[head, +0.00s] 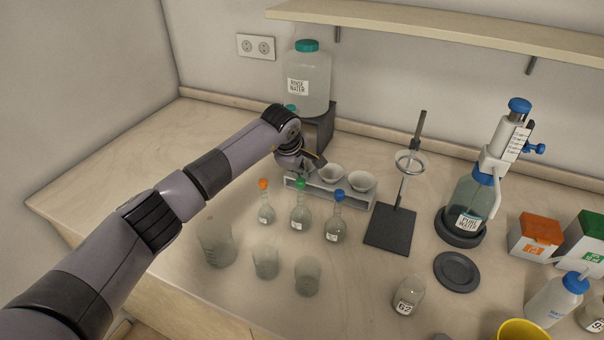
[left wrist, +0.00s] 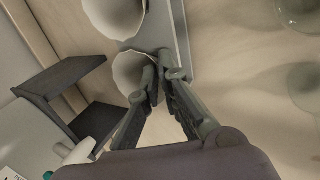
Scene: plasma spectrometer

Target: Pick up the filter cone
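Two white filter cones stand in a pale rack (head: 296,183) on the bench: a nearer-to-gripper cone (head: 331,174) and a right cone (head: 361,181). My left gripper (head: 316,166) is at the rack's left end, beside the left cone. In the left wrist view, the fingertips (left wrist: 162,76) are close together at the rim of one cone (left wrist: 130,72); one finger overlaps its mouth. I cannot tell whether they grip its wall. The other cone (left wrist: 114,14) is at the top edge. My right gripper is not in view.
Flasks with orange (head: 265,213), green (head: 300,218) and blue (head: 336,225) stoppers stand in front of the rack. A ring stand (head: 390,232) is to its right. A rinse water jug (head: 312,72) on a dark stand (head: 322,128) is behind. Empty beakers (head: 216,249) stand nearer.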

